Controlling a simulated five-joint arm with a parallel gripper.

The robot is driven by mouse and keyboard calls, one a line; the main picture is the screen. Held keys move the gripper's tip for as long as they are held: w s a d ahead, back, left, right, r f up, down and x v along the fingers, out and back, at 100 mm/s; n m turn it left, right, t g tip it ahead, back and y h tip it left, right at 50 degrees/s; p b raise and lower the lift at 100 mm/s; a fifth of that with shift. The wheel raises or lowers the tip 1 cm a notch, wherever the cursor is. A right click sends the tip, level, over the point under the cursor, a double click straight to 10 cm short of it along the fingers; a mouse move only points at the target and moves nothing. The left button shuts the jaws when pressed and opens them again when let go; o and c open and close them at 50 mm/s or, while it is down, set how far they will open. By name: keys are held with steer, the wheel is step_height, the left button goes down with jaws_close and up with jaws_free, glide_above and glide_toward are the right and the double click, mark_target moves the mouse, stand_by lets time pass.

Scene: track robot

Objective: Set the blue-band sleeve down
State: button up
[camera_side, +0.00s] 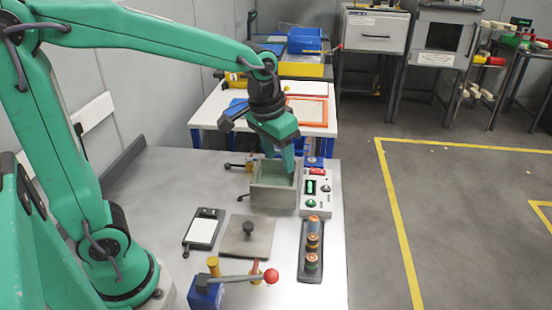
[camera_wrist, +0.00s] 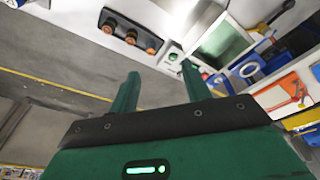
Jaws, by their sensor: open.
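My gripper (camera_side: 289,160) is open, pointing down above or at the rim of an open metal box. In the wrist view the two green fingers (camera_wrist: 160,82) stand apart with nothing between them. Several copper-coloured sleeves (camera_side: 312,242) stand upright in a row in a dark tray (camera_side: 303,276), nearer the side camera than the gripper. Their bands are small; the middle one looks blue and the nearest one green, but I cannot be sure. The tray also shows at the top of the wrist view (camera_wrist: 118,17), with the sleeves' round ends visible.
The open metal box (camera_side: 272,197) has a greenish inside. A control panel (camera_side: 317,195) with a green button stands right of it. A plate with a knob (camera_side: 247,237), a dark-framed white pad (camera_side: 203,230) and a red-balled lever (camera_side: 271,276) lie nearer. The table's right edge is close to the tray.

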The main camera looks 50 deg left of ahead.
steer(key=s+a+r+t, duration=0.2)
steer(key=s+a+t, duration=0.1)
steer(key=s, duration=1)
steer(key=shift+a, duration=0.35)
steer(key=shift+s+r, duration=0.1)
stand_by(0.5)
